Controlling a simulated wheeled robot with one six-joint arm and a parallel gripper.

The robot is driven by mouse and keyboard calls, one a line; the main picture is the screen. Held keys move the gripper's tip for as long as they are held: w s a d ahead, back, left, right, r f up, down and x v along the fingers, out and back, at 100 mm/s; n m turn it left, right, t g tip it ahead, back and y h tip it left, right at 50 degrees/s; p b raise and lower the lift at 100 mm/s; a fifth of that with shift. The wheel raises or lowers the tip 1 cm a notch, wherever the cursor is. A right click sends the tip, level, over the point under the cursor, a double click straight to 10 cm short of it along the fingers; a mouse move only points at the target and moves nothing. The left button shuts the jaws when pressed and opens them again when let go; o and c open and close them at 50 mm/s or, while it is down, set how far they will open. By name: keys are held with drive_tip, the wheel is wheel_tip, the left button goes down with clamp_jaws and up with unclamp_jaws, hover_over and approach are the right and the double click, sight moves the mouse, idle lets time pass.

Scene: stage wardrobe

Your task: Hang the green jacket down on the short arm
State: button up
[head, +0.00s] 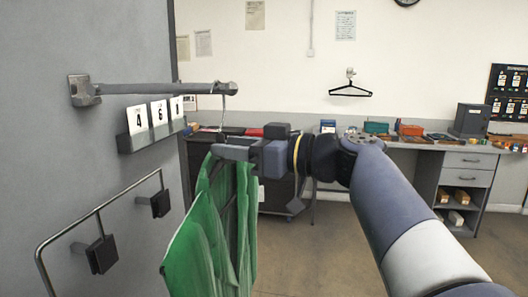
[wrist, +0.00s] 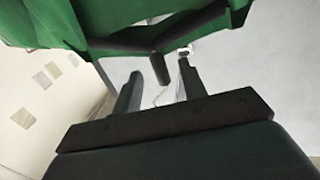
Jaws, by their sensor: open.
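The green jacket (head: 212,225) hangs on a dark hanger below the tip of a grey arm (head: 150,89) fixed to the left panel. The thin hanger hook (head: 224,112) rises to the arm's end and appears to be over it, just inside the knobbed tip. My gripper (head: 222,150) is at the hanger's neck, jaws open. In the wrist view, the open fingers (wrist: 160,78) stand either side of the hanger's dark stem (wrist: 160,68), with the green jacket (wrist: 60,22) across the top. Whether a finger touches the stem cannot be told.
A bent metal rail (head: 100,215) with black blocks is on the panel below. A holder (head: 150,135) with number cards sits under the arm. A dark cabinet (head: 275,190) stands behind the jacket. An empty black hanger (head: 350,91) hangs on the back wall. The floor at right is clear.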

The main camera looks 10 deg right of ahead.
drive_tip(key=b+v, duration=0.1)
drive_tip(key=v, duration=0.8)
drive_tip(key=shift+b, duration=0.4)
drive_tip(key=p+x, duration=0.2)
drive_tip(key=x, duration=0.9)
drive_tip(key=shift+p, duration=0.35)
drive_tip(key=shift+d+r, duration=0.1)
drive_tip(key=shift+r, duration=0.15)
drive_tip(key=shift+s+p, duration=0.1)
drive_tip(key=shift+p, duration=0.25)
drive_tip(key=shift+f, duration=0.15)
